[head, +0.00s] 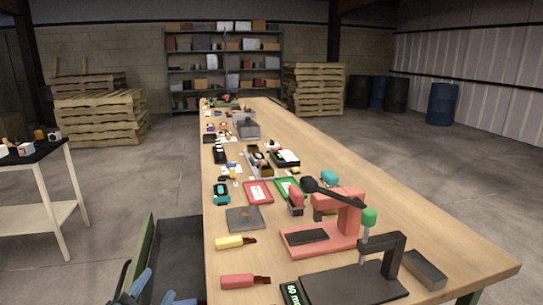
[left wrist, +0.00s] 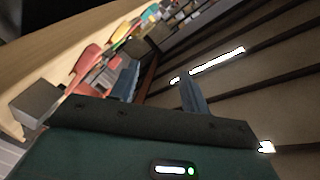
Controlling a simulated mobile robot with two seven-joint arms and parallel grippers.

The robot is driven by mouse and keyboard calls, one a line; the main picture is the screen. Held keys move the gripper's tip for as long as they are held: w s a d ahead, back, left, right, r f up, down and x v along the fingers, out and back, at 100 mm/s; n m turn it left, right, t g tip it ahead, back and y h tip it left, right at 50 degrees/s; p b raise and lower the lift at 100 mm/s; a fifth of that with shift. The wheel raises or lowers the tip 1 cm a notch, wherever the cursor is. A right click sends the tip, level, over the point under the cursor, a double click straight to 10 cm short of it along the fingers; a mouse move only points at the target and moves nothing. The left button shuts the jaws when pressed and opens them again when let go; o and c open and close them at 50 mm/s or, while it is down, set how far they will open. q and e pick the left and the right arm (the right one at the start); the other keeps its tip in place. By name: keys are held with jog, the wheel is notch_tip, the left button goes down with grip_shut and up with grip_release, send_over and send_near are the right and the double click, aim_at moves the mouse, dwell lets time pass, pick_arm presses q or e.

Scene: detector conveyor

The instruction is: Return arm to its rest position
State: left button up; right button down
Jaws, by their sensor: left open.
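My left gripper (head: 158,296) shows at the bottom left of the head view, low beside the left edge of the long wooden bench (head: 400,210). Part of it is cut off by the frame. In the left wrist view its two blue fingers (left wrist: 160,88) stand apart with nothing between them. Beyond them that view shows the bench top, strongly tilted, and a dark ribbed surface with bright light strips. My right gripper is not in view.
A dark open bin (head: 178,256) stands left of the bench, close to my gripper. A red press (head: 340,228), a grey plate (head: 243,218) and yellow and red-handled tools lie near the bench's front. A side table (head: 45,155) stands far left, with bare floor between.

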pick_arm(q)
jog(key=s+f+n+g, duration=0.9)
jog(key=s+f+g, duration=0.5)
jog(key=s+f, duration=0.6)
jog(key=w+d+f+t+h+b, duration=0.2)
jog(key=w+d+t+h+b, duration=0.1)
jog(key=d+t+b, duration=0.3)
jog(key=shift+m+t, duration=0.6)
jog(key=r+p, duration=0.2)
jog(key=p, duration=0.2)
jog(key=r+p, duration=0.1)
jog(key=p, duration=0.4)
jog(key=w+r+p, duration=0.1)
jog(key=r+p, duration=0.1)
jog(key=p, duration=0.3)
jog(key=shift+d+r, duration=0.35)
jog(key=shift+d, duration=0.05)
jog(key=shift+f, duration=0.15)
jog(key=shift+c, duration=0.9)
jog(key=shift+a, duration=0.1)
jog(key=shift+c, duration=0.2)
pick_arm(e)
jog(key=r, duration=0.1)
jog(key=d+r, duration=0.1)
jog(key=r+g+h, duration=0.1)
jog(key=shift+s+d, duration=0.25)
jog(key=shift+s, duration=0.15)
